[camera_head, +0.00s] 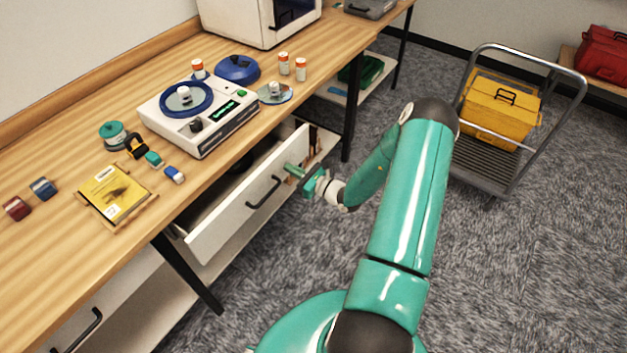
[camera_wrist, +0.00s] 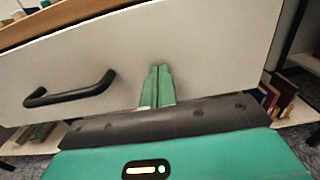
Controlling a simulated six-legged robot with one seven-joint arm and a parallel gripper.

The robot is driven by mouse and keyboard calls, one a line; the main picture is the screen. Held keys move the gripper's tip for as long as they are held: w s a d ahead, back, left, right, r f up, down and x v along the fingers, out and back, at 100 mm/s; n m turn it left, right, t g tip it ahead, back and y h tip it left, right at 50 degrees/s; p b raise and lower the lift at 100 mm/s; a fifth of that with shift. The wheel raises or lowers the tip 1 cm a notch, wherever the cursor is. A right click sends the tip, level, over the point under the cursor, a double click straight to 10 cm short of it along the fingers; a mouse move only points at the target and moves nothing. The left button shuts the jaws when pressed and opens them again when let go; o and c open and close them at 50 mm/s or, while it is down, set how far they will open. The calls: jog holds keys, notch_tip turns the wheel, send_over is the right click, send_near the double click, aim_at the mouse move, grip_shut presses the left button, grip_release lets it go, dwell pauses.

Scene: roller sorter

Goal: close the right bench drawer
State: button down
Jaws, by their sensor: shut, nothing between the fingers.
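The right bench drawer (camera_head: 225,220) has a white front with a black bar handle (camera_head: 263,192) and stands pulled out from under the wooden bench in the head view. Its front panel (camera_wrist: 210,55) fills much of the wrist view, with the handle (camera_wrist: 70,88) at the left. My gripper (camera_head: 290,170) is shut and empty, at the drawer front to the right of the handle. In the wrist view its green fingertips (camera_wrist: 159,72) point at the panel; I cannot tell whether they touch it. The inside of the drawer is mostly hidden.
The bench top (camera_head: 60,130) holds a white centrifuge-like device (camera_head: 215,135), bottles and a yellow book (camera_head: 115,193). A second drawer handle (camera_head: 80,330) shows at lower left. Books (camera_wrist: 280,92) stand on the low shelf. A cart (camera_head: 490,160) with a yellow toolbox stands right; carpet between is clear.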

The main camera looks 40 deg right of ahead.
jog(key=x, duration=1)
jog(key=shift+w+a+f, duration=0.1)
jog(key=shift+w, duration=0.15)
jog(key=shift+w+a, duration=0.1)
jog(key=shift+w, duration=0.1)
jog(key=shift+w+a+r, duration=0.1)
jog(key=shift+w+r, duration=0.05)
jog(key=shift+r, duration=0.05)
